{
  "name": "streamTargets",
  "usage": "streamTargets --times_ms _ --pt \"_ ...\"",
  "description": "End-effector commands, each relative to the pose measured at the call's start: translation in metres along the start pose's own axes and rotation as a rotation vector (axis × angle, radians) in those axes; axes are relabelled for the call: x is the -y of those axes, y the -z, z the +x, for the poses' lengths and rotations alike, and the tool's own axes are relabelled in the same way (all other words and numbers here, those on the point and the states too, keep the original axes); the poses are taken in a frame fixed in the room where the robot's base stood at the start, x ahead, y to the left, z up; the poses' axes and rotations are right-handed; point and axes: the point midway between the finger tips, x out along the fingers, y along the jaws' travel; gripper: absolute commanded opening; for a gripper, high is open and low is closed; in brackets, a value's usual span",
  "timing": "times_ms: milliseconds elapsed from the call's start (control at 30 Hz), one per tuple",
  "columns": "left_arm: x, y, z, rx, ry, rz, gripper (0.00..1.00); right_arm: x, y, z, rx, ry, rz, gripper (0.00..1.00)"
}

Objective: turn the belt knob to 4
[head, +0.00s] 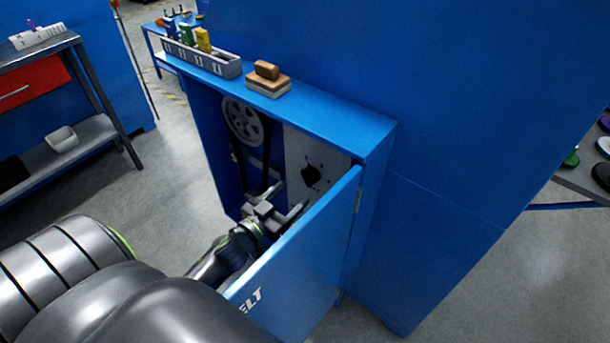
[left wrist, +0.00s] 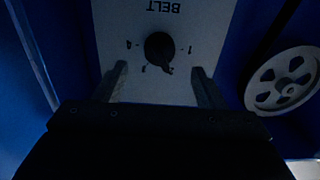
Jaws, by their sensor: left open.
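The black belt knob (head: 311,175) sits on a pale panel (head: 298,141) inside the open blue cabinet. In the left wrist view the knob (left wrist: 159,46) shows upside down under the word BELT, with a 4 mark on its left and a 1 mark on its right. Its pointer is aimed to the lower right, between the 1 and the bottom marks. My left gripper (head: 283,201) is open and empty inside the cabinet. In the left wrist view its fingers (left wrist: 160,80) stand apart, one to each side below the knob, not visibly touching it. My right gripper is not in view.
The open blue door (head: 305,260) stands close beside my left arm. A grey pulley (head: 243,121) with a dark belt is left of the panel. On the cabinet top are a grey bin (head: 200,57) and stacked blocks (head: 267,82). A workbench (head: 40,48) stands at the left.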

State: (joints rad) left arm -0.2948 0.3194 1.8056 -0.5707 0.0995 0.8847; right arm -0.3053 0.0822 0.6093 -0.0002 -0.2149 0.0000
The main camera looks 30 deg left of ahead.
Motion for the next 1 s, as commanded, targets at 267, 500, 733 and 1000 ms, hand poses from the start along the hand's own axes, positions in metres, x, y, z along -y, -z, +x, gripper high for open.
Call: streamTargets --times_ms 267,500,733,1000 --pt "0.000 0.000 0.049 -0.001 -0.001 -0.001 0.64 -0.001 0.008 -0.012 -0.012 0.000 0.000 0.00" --pt "0.000 -0.001 0.067 0.000 -0.001 0.000 0.64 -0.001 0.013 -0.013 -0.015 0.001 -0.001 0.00" --pt "0.000 -0.001 0.069 0.001 -0.001 0.000 0.64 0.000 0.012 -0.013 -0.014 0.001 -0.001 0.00" --pt "0.000 -0.001 0.069 0.000 0.000 -0.001 0.39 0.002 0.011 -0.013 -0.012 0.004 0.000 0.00"
